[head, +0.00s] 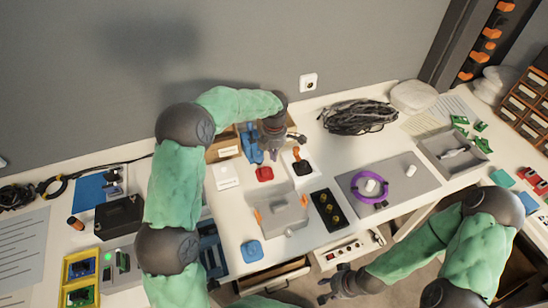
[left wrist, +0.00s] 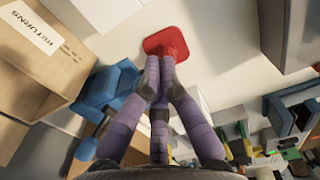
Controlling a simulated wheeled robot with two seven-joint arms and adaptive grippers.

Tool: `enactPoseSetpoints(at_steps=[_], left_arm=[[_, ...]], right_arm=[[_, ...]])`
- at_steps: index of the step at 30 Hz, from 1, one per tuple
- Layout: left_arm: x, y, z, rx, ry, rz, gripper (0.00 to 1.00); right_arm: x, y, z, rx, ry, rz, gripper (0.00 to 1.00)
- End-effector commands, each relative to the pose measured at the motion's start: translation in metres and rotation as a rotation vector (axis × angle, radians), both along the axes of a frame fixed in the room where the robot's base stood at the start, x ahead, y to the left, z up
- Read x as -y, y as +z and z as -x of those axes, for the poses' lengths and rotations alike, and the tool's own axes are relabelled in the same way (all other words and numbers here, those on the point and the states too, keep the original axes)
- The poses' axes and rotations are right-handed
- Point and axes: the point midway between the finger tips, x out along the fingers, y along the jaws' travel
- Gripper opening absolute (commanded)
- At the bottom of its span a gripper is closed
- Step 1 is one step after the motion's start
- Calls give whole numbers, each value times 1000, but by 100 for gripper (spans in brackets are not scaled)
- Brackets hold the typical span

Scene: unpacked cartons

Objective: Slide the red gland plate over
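The red gland plate (head: 265,174) lies flat on the white table, left of the middle in the head view. In the left wrist view the red plate (left wrist: 165,38) is just beyond my fingertips, which overlap its near edge. My left gripper (head: 273,157) points down behind the plate. Its purple fingers (left wrist: 160,68) are drawn together with nothing visible between them. I cannot tell whether the tips touch the plate. My right gripper (head: 326,290) is low, in front of the table's front edge and away from the plate; its finger opening is unclear.
A blue part (head: 250,142) and a cardboard box labelled RETURNS (left wrist: 38,60) stand close to my left gripper. A white block with a black part (head: 302,168) is right of the plate. A grey enclosure (head: 280,214) and a blue plate (head: 252,251) lie nearer the front.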

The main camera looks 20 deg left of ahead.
Motion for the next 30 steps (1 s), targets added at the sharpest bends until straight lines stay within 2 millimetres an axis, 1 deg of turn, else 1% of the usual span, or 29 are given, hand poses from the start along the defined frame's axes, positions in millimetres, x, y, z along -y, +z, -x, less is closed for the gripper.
enactPoseSetpoints(at_steps=[1,6,12,18,30], left_arm=[[0,-13,1,-4,0,-1,0],[0,-43,1,-3,-1,-1,0],[0,-68,0,-1,-1,0,0],[0,-78,0,0,-1,0,0],[-2,-78,1,0,-1,0,0]], right_arm=[[0,-6,0,0,0,0,40],[0,-16,0,0,0,0,40],[0,-24,0,0,0,0,40],[0,-27,0,0,0,0,40],[0,-27,0,0,0,0,40]])
